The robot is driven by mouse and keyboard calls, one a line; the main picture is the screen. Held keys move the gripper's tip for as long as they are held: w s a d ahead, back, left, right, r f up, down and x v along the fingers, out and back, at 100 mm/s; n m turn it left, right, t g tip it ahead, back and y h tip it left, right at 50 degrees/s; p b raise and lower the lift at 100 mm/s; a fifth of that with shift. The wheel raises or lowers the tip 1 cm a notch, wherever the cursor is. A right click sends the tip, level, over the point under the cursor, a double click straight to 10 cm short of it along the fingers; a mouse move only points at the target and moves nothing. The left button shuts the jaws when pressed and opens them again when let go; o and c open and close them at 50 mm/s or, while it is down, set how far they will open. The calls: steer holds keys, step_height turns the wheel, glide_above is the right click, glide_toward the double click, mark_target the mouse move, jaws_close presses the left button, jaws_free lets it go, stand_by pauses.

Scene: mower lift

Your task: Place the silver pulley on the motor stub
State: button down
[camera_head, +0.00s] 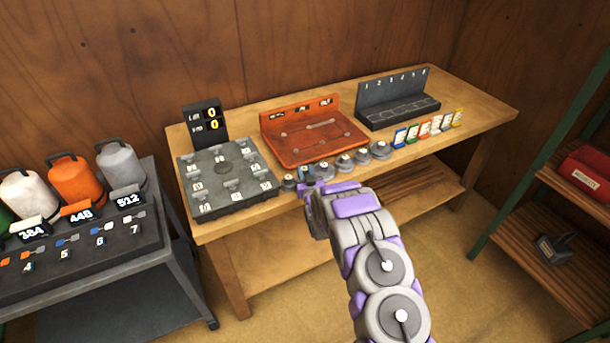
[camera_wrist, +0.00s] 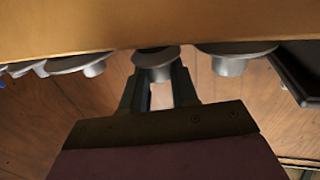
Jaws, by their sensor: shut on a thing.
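A row of several silver pulleys (camera_head: 344,162) stands along the bench's front edge. My gripper (camera_head: 307,182) is at the left part of this row. In the wrist view, where the bench appears at the top, my gripper (camera_wrist: 160,76) is shut on the stub of one silver pulley (camera_wrist: 155,58). That pulley is close to the bench top; whether it touches the wood is unclear. Other silver pulleys (camera_wrist: 232,56) flank it on both sides. In the head view my gripper partly covers the held pulley. I cannot make out the motor stub with certainty.
A dark numbered rack (camera_head: 400,107) and coloured cards (camera_head: 424,129) are at right. A cart with canisters (camera_head: 75,182) stands left, shelves (camera_head: 570,200) right.

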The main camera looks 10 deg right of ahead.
step_height(320, 180, up, 3)
steer(key=shift+s+f+p, duration=0.1)
steer(key=shift+p, duration=0.2)
steer(key=s+p, duration=0.2)
steer(key=s, duration=1.3)
step_height(320, 180, up, 16)
steer(key=s+h, duration=0.1)
steer(key=s, duration=0.1)
steer(key=shift+s+m, duration=0.2)
steer(key=shift+m, duration=0.1)
steer(key=shift+f, duration=0.1)
step_height(320, 180, down, 15)
steer(key=w+y, duration=0.1)
steer(key=shift+w, duration=0.3)
